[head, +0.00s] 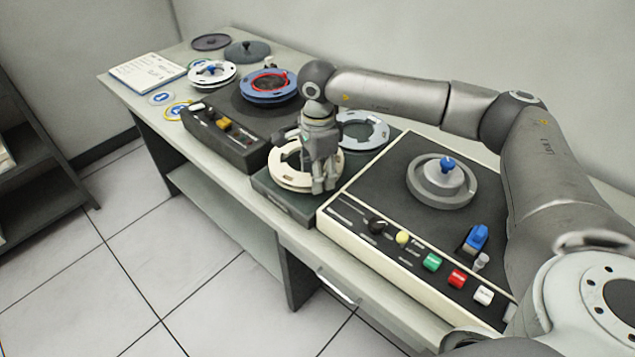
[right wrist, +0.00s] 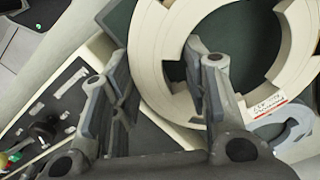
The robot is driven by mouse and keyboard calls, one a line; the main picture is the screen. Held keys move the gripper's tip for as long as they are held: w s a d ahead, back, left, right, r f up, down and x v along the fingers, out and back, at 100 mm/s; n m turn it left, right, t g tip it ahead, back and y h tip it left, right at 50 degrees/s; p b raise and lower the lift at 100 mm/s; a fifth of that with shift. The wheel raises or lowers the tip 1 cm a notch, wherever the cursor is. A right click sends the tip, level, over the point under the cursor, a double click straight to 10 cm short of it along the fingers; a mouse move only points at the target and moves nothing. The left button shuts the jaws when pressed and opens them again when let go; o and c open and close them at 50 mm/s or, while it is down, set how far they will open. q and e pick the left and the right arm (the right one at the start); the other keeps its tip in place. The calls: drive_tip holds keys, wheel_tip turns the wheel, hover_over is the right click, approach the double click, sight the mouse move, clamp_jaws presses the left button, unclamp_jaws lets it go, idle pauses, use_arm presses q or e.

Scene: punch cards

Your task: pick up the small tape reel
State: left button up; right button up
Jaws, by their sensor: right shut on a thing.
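The small tape reel is a cream ring-like reel (head: 283,178) with cut-out windows, lying flat on a dark green block (head: 270,197) between the two machines. It also shows in the right wrist view (right wrist: 150,45), with a label bearing red marks on its rim. My right gripper (head: 322,187) points down at the reel's front right edge. In the right wrist view, its two fingers (right wrist: 155,72) straddle the rim, one outside and one at a cut-out, and it is shut on the reel. Whether the reel is lifted cannot be told. My left gripper is not in view.
A grey reel (head: 366,131) lies close behind. The right-hand machine (head: 370,190) has a spindle, knobs and coloured buttons. The left-hand machine (head: 235,130) carries a blue reel (head: 268,88). A white reel (head: 212,74) and notebook (head: 147,72) are further left.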

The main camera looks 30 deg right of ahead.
drive_tip(key=s+a+r+b, duration=0.3)
drive_tip(key=s+a+r, duration=0.3)
drive_tip(key=s+r, duration=0.45)
wheel_tip(320, 180, up, 6)
drive_tip(key=s+p, duration=0.1)
drive_tip(key=p, duration=0.3)
drive_tip(key=shift+s, duration=0.4)
drive_tip(key=shift+f, duration=0.1)
